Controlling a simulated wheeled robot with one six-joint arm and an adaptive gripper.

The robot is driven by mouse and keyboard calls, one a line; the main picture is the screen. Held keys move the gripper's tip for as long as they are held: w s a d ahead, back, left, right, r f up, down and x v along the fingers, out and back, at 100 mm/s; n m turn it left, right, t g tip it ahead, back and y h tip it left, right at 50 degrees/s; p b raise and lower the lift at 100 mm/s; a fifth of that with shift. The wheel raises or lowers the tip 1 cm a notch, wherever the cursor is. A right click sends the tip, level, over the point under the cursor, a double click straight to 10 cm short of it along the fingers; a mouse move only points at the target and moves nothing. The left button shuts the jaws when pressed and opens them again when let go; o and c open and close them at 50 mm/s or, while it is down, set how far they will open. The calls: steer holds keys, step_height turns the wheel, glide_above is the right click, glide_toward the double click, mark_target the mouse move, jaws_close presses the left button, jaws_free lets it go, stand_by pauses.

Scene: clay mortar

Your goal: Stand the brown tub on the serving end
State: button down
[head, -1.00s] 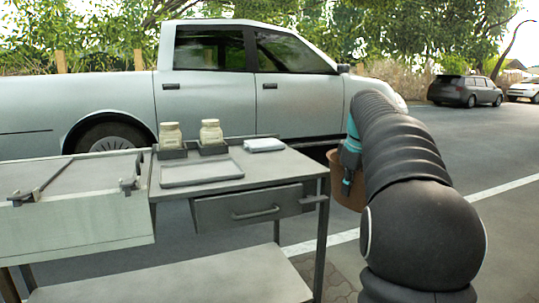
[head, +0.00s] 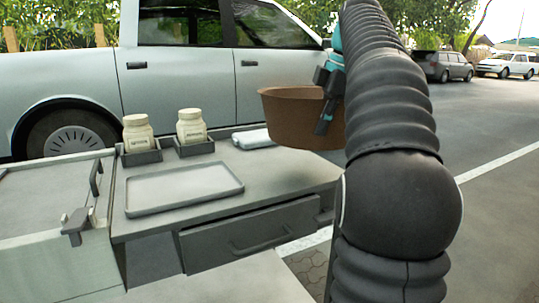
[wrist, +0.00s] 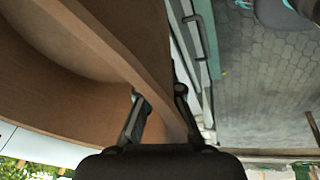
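The brown tub (head: 285,118) hangs upright in the head view, over or near the right end of the grey cart top (head: 290,170). My gripper (head: 324,108) is at the tub's near right side, partly behind my arm. In the wrist view, the tub's wall (wrist: 130,65) runs between the two fingers of my gripper (wrist: 160,112), one on each side of it. The gripper is shut on this wall. My arm hides the tub's right part. The tub's underside looks clear of the cart top.
A shallow grey tray (head: 184,188) lies on the cart top. Behind it stand two labelled jars (head: 138,133) (head: 191,126) in dark holders and a folded white cloth (head: 253,138). A drawer (head: 250,234) sits below. Bare top remains right of the tray. A pickup (head: 190,85) is behind.

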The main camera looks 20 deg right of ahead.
mark_target(281, 138)
steer(key=w+a+f, duration=0.2)
steer(key=w, duration=0.1)
steer(key=w+a+f, duration=0.2)
steer(key=w+a+f+b, duration=0.1)
steer(key=w+a+f, duration=0.1)
steer(key=w, duration=0.1)
steer(key=shift+w+f, duration=0.2)
steer(key=shift+w, duration=0.15)
steer(key=shift+f+b, duration=0.75)
steer(key=shift+f, duration=1.25)
steer(key=c, duration=1.3)
jaws_free()
steer(key=p+v, duration=0.4)
steer(key=v, duration=0.8)
steer(key=s+a+f+m+t+h, duration=0.2)
steer(key=s+a+f+m, duration=0.9)
steer(key=s+a+f, duration=0.55)
steer(key=s+f+m, duration=0.1)
steer(key=s+f, duration=0.1)
steer(key=f, duration=0.1)
steer(key=s+a+f+m, duration=0.1)
steer(key=s+f, duration=0.2)
steer(key=f, duration=0.1)
steer(key=s+f+m+t, duration=0.1)
steer(key=s+f, duration=0.2)
steer(key=shift+s+a+f, duration=0.1)
steer(key=shift+a+f, duration=0.25)
steer(key=shift+a, duration=0.05)
